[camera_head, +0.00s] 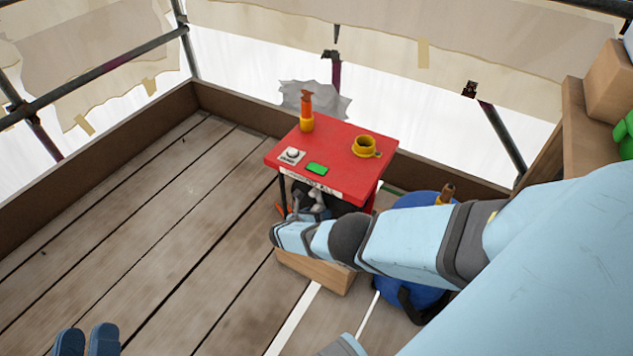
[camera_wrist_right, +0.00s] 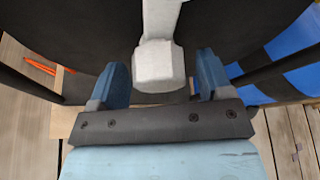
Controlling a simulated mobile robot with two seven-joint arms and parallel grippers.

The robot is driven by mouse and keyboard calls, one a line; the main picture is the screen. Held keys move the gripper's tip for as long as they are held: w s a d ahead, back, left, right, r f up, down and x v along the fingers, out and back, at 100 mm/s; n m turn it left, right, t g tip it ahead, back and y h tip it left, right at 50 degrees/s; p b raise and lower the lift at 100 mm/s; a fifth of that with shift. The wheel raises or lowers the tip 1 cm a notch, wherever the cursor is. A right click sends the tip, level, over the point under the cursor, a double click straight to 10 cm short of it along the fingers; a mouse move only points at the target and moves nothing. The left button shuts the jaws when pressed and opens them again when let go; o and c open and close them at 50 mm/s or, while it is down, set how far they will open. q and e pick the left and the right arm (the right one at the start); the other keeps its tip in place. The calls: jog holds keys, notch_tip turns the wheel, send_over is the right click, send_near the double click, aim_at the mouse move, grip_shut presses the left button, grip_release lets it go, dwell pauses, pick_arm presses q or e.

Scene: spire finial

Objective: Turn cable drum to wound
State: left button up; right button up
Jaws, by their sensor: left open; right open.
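The cable drum shows in the right wrist view as large dark round surfaces (camera_wrist_right: 85,35) behind a pale grey crank handle (camera_wrist_right: 159,65). In the head view the handle and drum are small and mostly hidden under the red table (camera_head: 335,150) and behind my right arm. My right gripper (camera_wrist_right: 160,78) is open, with one blue finger on each side of the handle's thick end. Gaps show between the handle and both fingers. My left gripper (camera_head: 88,340) is open and empty over the deck at the bottom left of the head view.
On the red table stand an orange-and-yellow tool (camera_head: 306,112), a yellow ring-shaped cup (camera_head: 365,147), a white knob (camera_head: 291,155) and a green pad (camera_head: 317,168). A blue round object (camera_head: 415,200) lies right of the table. The planked deck (camera_head: 150,230) at left is clear.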

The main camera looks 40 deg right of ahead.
jog(key=shift+a, duration=0.1)
pick_arm(q)
jog(key=a+f+g+y+p, duration=0.3)
jog(key=f+g+p, duration=0.1)
jog(key=f, duration=0.5)
jog(key=shift+s+a+g+y+p, duration=0.3)
jog(key=shift+s+y+p, duration=0.1)
jog(key=shift+p, duration=0.25)
pick_arm(e)
jog(key=v, duration=1.3)
jog(key=shift+a, duration=0.35)
pick_arm(q)
jog(key=shift+f, duration=0.1)
pick_arm(e)
jog(key=shift+r, duration=0.1)
